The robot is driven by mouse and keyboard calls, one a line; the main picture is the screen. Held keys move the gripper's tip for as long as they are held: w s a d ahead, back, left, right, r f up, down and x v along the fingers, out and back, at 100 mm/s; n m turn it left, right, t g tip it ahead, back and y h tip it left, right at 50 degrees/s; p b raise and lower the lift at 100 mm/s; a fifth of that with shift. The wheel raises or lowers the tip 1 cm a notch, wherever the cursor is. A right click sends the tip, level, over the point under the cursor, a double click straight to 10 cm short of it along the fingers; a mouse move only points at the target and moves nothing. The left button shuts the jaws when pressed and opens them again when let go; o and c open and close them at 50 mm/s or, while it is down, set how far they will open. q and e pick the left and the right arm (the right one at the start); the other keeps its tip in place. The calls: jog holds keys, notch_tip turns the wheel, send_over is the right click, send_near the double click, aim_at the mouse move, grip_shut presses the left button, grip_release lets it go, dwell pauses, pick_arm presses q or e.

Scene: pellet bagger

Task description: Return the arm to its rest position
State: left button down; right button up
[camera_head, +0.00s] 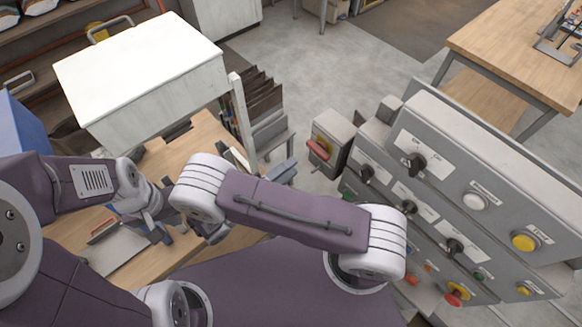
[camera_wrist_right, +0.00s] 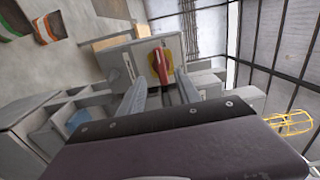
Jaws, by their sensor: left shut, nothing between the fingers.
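My left arm comes in from the left, and its gripper (camera_head: 160,236) points down over the wooden workbench (camera_head: 190,257), shut and empty. My right arm's purple link crosses the middle of the head view and hides part of the bench. My right gripper (camera_head: 282,172) reaches out beyond it, towards a grey switch box with a red handle (camera_head: 318,150). In the right wrist view, the fingers of the right gripper (camera_wrist_right: 160,93) stand apart. The red handle (camera_wrist_right: 163,62) on its yellow disc lies ahead of them, not visibly gripped.
A grey control panel (camera_head: 480,165) with knobs and coloured buttons stands close on the right. A white box-shaped cabinet (camera_head: 140,75) is at upper left, beside a rack of dark sheets (camera_head: 262,95). A wooden table (camera_head: 515,50) stands at upper right. Open floor (camera_head: 345,70) lies between.

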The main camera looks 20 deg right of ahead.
jog(key=s+d+f+n+g+y+b, duration=0.1)
jog(key=n+y, duration=0.4)
jog(key=n, duration=0.5)
jog(key=s+d+f+n+g+y+b, duration=0.2)
jog(key=n+y+b, duration=0.2)
jog(key=n, duration=0.6)
jog(key=s+d+f+n+g+y+b, duration=0.1)
jog(key=s+f+n+g+y+b, duration=0.1)
jog(key=n+y, duration=0.5)
jog(key=n+b, duration=0.1)
jog(key=n, duration=0.3)
jog(key=shift+d+f+g+y, duration=0.25)
jog(key=shift+d+g+y, duration=0.05)
jog(key=shift+d+y, duration=0.1)
jog(key=shift+s, duration=0.15)
